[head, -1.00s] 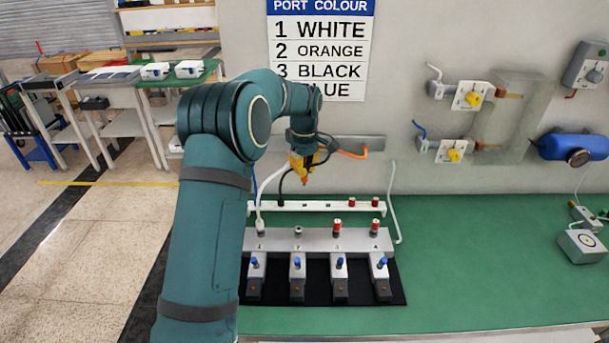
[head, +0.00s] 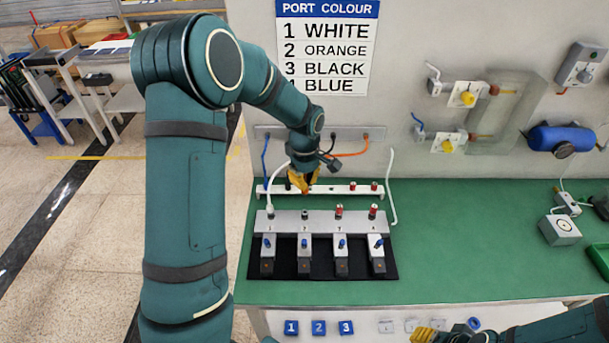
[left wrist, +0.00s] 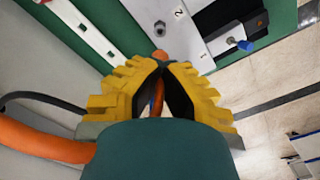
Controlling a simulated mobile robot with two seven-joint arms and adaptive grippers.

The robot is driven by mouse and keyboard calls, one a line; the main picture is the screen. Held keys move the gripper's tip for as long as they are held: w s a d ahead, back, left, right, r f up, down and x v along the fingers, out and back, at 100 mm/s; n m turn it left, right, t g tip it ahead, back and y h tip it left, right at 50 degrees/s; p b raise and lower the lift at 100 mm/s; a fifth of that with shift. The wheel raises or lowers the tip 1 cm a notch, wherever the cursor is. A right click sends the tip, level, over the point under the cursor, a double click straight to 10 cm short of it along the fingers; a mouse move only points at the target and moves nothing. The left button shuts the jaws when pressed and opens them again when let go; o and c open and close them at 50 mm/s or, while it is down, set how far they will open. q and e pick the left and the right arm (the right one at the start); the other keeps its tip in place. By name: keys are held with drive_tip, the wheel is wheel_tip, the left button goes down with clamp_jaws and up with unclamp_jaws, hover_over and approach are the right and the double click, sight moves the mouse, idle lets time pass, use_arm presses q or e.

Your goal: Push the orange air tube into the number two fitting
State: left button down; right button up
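The orange air tube (head: 350,153) runs from a wall strip to my left gripper (head: 303,186). In the left wrist view the tube (left wrist: 45,142) curves in from the left, and its end (left wrist: 160,56) sticks out past the yellow fingertips. My left gripper (left wrist: 163,66) is shut on it. The number two fitting (head: 305,214) is a bare metal port on the grey manifold (head: 322,226). My right gripper (head: 428,335) is partly in view at the bottom edge.
A white tube (head: 270,196) sits at port one. Red fittings (head: 338,211) stand at ports three and four. A white rail (head: 335,189) runs behind the manifold. Blue-knobbed valves (head: 342,243) stand in front.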

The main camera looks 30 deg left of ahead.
sight(305, 192)
use_arm(q)
drive_tip(key=shift+f+b, duration=2.15)
drive_tip(key=shift+f, duration=0.75)
drive_tip(key=shift+f+b, duration=1)
drive_tip(key=shift+f, duration=0.4)
drive_tip(key=c, duration=1.1)
unclamp_jaws()
drive_tip(key=shift+o, duration=0.2)
drive_tip(key=shift+r, duration=0.1)
wheel_tip(305, 192, up, 12)
drive_tip(key=shift+f, duration=0.1)
